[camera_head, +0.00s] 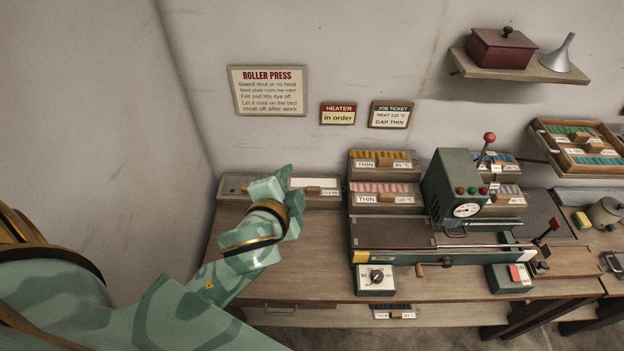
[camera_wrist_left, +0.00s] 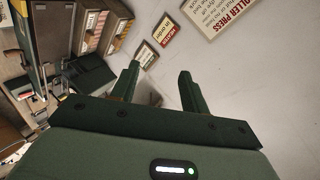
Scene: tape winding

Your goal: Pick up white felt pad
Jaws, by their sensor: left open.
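A white flat piece (camera_head: 306,183), which looks like the white felt pad, lies in a low grey tray (camera_head: 235,199) at the back left of the bench. A small brown block and a label sit at the tray's right part. My left gripper (camera_head: 272,183) is in front of the tray's middle and hides part of it. The pad is not clear in that view. My right gripper is not in view.
A green roller press (camera_head: 455,188) with a red-knobbed lever stands right of the tray. Racks of coloured strips (camera_head: 382,188) stand between them. A dial box (camera_head: 376,279) sits at the front edge. The bench's left front wood is mostly clear. Signs hang on the wall behind.

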